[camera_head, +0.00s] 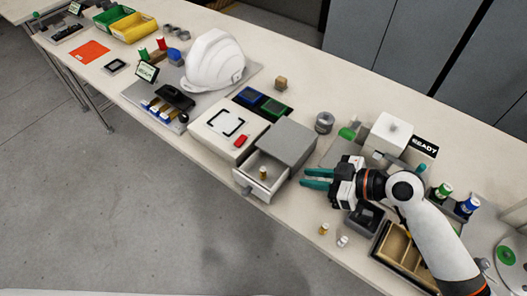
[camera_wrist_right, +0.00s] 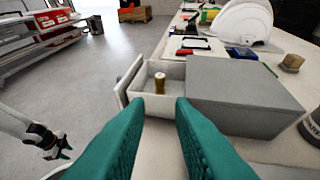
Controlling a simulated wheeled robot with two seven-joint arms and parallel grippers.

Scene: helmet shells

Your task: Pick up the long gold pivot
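A gold pivot (camera_head: 263,173) stands upright inside the open drawer (camera_head: 250,188) of the grey box; it also shows in the right wrist view (camera_wrist_right: 160,82). My right gripper (camera_head: 304,178), with teal fingers, is open and empty, to the right of the drawer. In the wrist view its fingertips (camera_wrist_right: 159,103) lie apart on either side of the line to the pivot, short of it. Another gold piece (camera_head: 324,228) lies on the table near the front edge. My left gripper (camera_wrist_right: 47,142) shows small and dark at the wrist view's left, its fingers unclear.
The grey box (camera_head: 288,142) stands beside the drawer. A silver piece (camera_head: 342,241) lies near the loose gold one. A white device (camera_head: 228,130), a white helmet shell (camera_head: 214,62) and a wooden cube (camera_head: 281,83) stand farther left and back. A compartment tray (camera_head: 398,248) is under my right arm.

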